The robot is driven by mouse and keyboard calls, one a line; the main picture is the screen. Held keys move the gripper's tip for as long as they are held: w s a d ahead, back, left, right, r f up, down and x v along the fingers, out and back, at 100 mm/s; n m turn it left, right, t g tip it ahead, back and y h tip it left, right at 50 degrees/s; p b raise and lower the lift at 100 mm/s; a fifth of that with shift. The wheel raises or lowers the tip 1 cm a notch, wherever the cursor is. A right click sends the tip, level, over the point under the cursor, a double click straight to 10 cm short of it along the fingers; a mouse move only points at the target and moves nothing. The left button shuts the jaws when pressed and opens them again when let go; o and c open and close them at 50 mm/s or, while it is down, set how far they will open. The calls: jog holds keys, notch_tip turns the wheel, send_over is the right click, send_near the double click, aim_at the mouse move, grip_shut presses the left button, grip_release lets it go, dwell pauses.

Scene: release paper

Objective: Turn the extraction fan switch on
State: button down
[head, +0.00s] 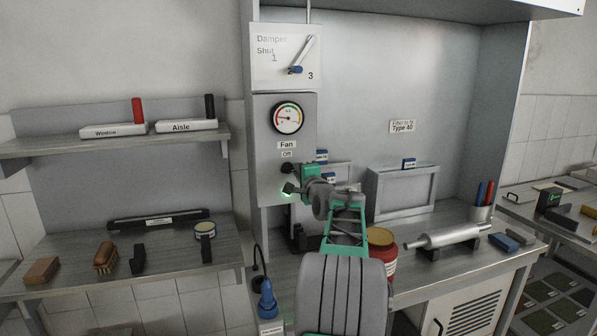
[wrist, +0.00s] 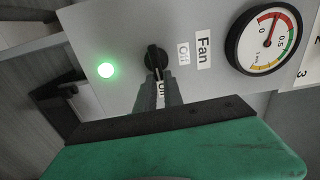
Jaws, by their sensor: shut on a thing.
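The fan switch is a black knob (wrist: 155,57) on the grey panel (head: 262,150), beside the labels "Fan" (wrist: 203,52) and "Off" (wrist: 183,53). A second label (wrist: 161,92), seemingly "On", is partly covered by my fingers. My gripper (wrist: 157,76) is shut on the knob's handle at the panel. In the head view my gripper (head: 296,184) reaches the panel from the right and hides part of the switch area. A green lamp (wrist: 105,70) next to the knob is lit. Its glow (head: 287,196) also shows in the head view.
A round gauge (head: 288,118) sits above the switch, under a damper plate (head: 272,68) with a lever. The bench holds a red jar (head: 381,254), a metal cylinder (head: 446,238) and a grey framed box (head: 403,190).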

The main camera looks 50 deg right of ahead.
jog(key=shift+m, duration=0.3)
jog(key=c, duration=1.5)
grip_release()
jog(key=shift+o, duration=0.2)
jog(key=shift+f, duration=0.1)
jog(key=b+v, duration=0.2)
jog(key=v, duration=0.5)
jog(key=shift+s+a, duration=0.2)
jog(key=shift+s, duration=0.1)
